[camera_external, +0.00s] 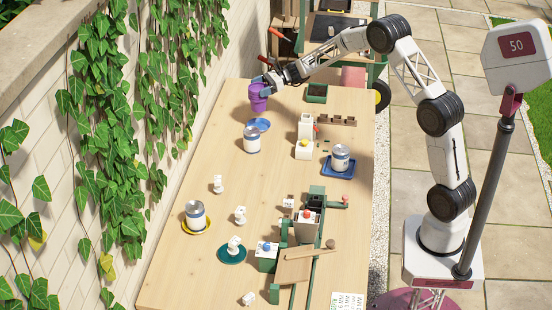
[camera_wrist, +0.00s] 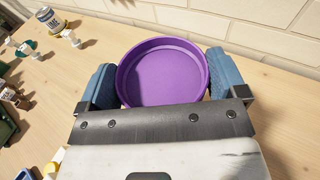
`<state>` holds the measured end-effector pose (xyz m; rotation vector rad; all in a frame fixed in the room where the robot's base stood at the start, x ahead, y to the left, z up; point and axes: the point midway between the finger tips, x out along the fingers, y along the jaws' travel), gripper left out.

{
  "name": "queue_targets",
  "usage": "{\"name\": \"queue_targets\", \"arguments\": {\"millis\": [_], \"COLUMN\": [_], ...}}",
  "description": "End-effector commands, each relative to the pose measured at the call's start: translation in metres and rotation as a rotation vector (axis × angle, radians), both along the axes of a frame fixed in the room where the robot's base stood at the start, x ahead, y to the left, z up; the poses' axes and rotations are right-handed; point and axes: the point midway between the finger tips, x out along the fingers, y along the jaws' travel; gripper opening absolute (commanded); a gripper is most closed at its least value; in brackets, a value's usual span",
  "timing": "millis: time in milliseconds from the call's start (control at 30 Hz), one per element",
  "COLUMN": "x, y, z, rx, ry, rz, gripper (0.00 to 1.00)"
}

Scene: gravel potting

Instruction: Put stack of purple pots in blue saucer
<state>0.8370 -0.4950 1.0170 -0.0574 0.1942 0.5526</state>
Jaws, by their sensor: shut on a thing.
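The stack of purple pots (camera_external: 258,101) is at the far left of the table, upright or nearly so. My gripper (camera_external: 263,87) is shut on it from the right and above. In the wrist view the open purple pot mouth (camera_wrist: 163,78) sits between the two blue finger pads of my gripper (camera_wrist: 157,80). The blue saucer (camera_external: 262,124) lies just in front of the pots, partly hidden by a can (camera_external: 251,140). I cannot tell whether the pots are lifted or touch the table, nor whether the can stands on the saucer's edge.
Another can (camera_external: 341,156) stands on a square blue tray (camera_external: 329,171). A third can (camera_external: 195,214) stands on a yellow saucer (camera_external: 185,229). A teal saucer (camera_external: 232,258) holds a small white piece. A brick wall (camera_wrist: 235,25) borders the table. The table's left middle is fairly clear.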

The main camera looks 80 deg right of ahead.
Motion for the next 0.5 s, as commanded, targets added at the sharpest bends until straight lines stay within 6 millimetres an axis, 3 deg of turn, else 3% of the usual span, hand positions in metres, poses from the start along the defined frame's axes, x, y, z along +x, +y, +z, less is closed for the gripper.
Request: {"name": "queue_targets", "arguments": {"millis": [500], "x": [0.000], "y": [0.000], "z": [-0.057], "rx": [0.001], "ry": [0.001], "rz": [0.000], "gripper": [0.49]}}
